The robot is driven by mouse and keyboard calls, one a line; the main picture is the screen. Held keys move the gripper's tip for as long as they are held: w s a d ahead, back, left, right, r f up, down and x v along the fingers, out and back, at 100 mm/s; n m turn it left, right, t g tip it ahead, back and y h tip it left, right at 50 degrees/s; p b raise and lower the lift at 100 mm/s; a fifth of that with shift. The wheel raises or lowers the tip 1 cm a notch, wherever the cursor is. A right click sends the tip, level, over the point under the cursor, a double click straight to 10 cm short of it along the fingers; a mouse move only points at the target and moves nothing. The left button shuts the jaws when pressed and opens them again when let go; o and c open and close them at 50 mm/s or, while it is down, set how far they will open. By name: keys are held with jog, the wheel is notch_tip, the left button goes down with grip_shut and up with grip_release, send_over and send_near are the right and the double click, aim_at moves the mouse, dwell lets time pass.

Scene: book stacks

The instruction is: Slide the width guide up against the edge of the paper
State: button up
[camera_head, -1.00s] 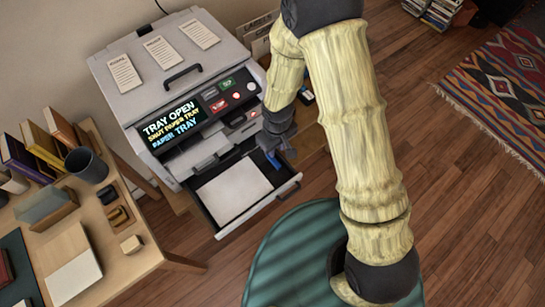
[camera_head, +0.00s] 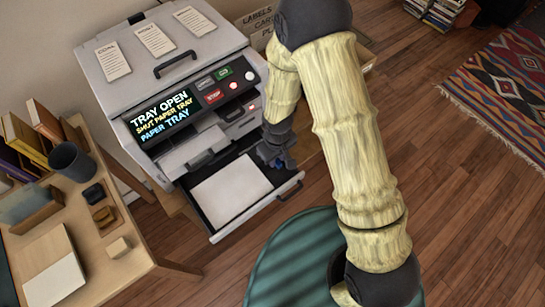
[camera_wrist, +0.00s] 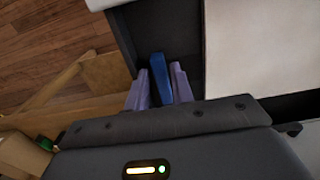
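The paper tray (camera_head: 262,207) is pulled out of the grey copier, with a white paper stack (camera_head: 230,191) lying in it. The blue width guide (camera_wrist: 159,78) stands in the tray beside the paper (camera_wrist: 262,48). A dark strip of tray floor separates guide and paper in the wrist view. My gripper (camera_head: 279,160) is low over the tray's right part and mostly hides the guide in the head view. In the wrist view its two purple fingers (camera_wrist: 157,84) stand apart, one on each side of the guide, with narrow gaps; firm contact is not visible.
The copier (camera_head: 165,62) screen reads "TRAY OPEN, SHUT PAPER TRAY". A wooden desk (camera_head: 100,262) with a dark cup (camera_head: 73,162), books and small items stands at left. A box (camera_head: 257,22) is behind the copier. Open wooden floor lies at right.

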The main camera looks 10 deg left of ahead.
jog(key=c, duration=0.5)
